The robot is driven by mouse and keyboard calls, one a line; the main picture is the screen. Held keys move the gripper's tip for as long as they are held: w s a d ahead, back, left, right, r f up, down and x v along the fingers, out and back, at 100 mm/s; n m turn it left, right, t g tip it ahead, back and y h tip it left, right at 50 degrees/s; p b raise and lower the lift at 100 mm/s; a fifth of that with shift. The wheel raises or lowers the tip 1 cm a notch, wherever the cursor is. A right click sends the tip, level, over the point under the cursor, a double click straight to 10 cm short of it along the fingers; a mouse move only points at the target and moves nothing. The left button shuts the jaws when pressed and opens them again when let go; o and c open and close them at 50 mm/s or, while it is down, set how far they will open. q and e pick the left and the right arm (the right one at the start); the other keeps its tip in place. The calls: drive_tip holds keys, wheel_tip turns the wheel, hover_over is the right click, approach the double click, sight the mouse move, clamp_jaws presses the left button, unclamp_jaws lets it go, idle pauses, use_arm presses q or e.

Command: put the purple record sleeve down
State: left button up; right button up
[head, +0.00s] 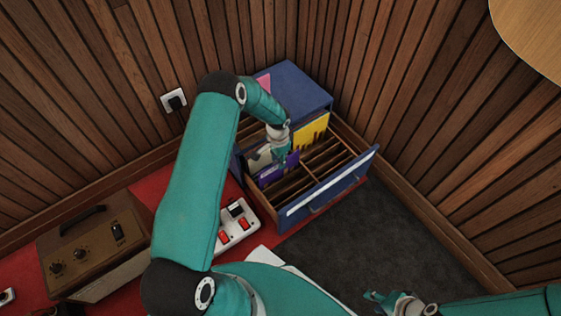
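The purple record sleeve (271,175) stands upright in the open blue drawer, in the left part of its slotted inside. My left gripper (280,157) reaches down from above and is shut on the sleeve's upper edge; its fingertips are small and partly hard to make out. The sleeve's lower part is hidden inside the drawer. The open drawer (335,183) has wooden dividers and a blue front with a pale strip. My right gripper (374,302) is low at the bottom of the view, away from the drawer, and looks open and empty.
A yellow sleeve (312,132) and a pale sleeve (259,158) stand in the drawer's back part. The blue cabinet top (290,90) lies behind, with a pink item (264,83). A brown amplifier (95,245) and a white box with red switches (237,228) stand left.

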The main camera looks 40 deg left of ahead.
use_arm(q)
wheel_tip(320, 180, up, 11)
drive_tip(key=p, duration=0.3)
drive_tip(key=s+d+f+n+h, duration=0.1)
drive_tip(key=s+d+f+h, duration=0.1)
drive_tip(key=s+d, duration=0.5)
drive_tip(key=s+d+f+n+h, duration=0.1)
drive_tip(key=s+d+f+h, duration=0.15)
drive_tip(key=d, duration=0.75)
drive_tip(key=s+d+r+n, duration=0.2)
drive_tip(key=s+d, duration=0.5)
drive_tip(key=s, duration=0.4)
drive_tip(key=shift+s+d+r+n+t, duration=0.15)
drive_tip(key=shift+s+d+n+t, duration=0.15)
drive_tip(key=shift+n, duration=0.3)
drive_tip(key=shift+w+a+y, duration=0.1)
drive_tip(key=shift+w+y, duration=0.05)
drive_tip(key=shift+y, duration=0.1)
